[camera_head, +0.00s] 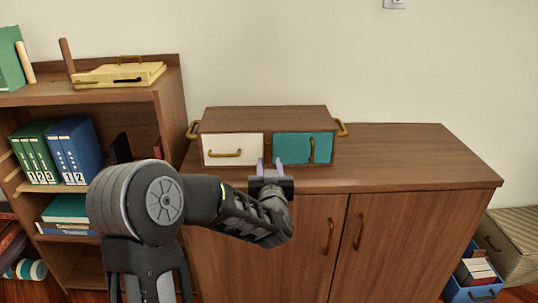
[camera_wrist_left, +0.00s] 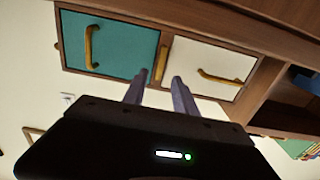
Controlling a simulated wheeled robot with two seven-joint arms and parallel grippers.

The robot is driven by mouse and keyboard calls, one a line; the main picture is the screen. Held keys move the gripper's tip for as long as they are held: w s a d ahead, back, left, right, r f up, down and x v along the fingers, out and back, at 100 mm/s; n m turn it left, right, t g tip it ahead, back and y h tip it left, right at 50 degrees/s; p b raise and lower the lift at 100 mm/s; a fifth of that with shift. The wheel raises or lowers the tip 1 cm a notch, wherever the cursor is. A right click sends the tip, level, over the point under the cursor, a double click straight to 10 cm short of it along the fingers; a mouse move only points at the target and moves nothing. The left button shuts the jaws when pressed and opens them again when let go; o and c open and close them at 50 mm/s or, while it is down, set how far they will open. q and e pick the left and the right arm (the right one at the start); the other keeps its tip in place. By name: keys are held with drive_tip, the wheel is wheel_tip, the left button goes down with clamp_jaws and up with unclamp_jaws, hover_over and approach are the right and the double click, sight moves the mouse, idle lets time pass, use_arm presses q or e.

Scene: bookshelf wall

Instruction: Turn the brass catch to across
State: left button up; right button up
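A small wooden chest (camera_head: 265,116) on the cabinet has a white drawer (camera_head: 221,150) on the left and a teal drawer (camera_head: 292,148) on the right. The brass catch (camera_wrist_left: 162,62) shows in the left wrist view as a short upright bar on the divider between the drawers. In the head view I cannot make it out clearly behind the fingers. My left gripper (camera_head: 269,163) is in front of the divider, its fingers apart and empty. In the wrist view its fingertips (camera_wrist_left: 157,80) point at the chest, with the catch ahead between them. My right gripper is out of view.
The white drawer's handle (camera_head: 225,154) lies level; the teal drawer's handle (camera_head: 312,150) stands upright. Brass side handles (camera_head: 341,128) stick out from the chest. The cabinet top (camera_head: 410,155) is clear on the right. A bookshelf (camera_head: 168,105) with binders stands at left.

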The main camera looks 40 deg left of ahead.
sight(268, 151)
use_arm(q)
drive_tip(key=x, duration=0.6)
drive_tip(key=shift+w, duration=0.1)
drive_tip(key=shift+c, duration=0.2)
clamp_jaws()
